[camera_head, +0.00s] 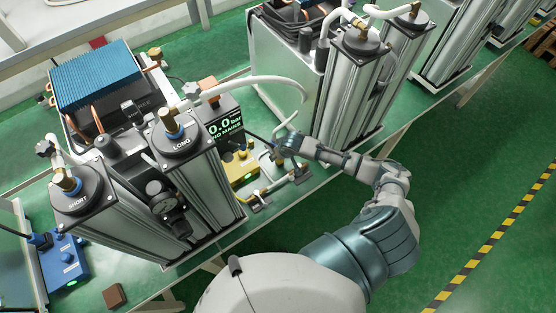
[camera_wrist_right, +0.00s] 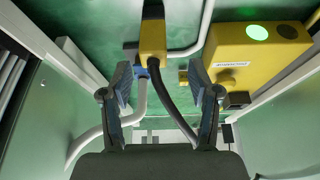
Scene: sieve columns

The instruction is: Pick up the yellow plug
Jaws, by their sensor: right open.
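The yellow plug (camera_wrist_right: 152,42) shows in the right wrist view, just beyond and between the fingertips of my right gripper (camera_wrist_right: 162,82). A black cable runs from it back between the fingers, and a blue part sits at its near end. The fingers are apart and I see no contact with the plug. In the head view my right gripper (camera_head: 284,150) is low over the bench between two column units. The plug cannot be made out clearly there. My left gripper is not in view.
A yellow box (camera_wrist_right: 250,55) with a green light stands right of the plug; it also shows in the head view (camera_head: 240,172). White hoses pass close by. Tall metal columns labelled LONG (camera_head: 182,142) and SHORT (camera_head: 78,196) stand left, with another column pair (camera_head: 350,85) right.

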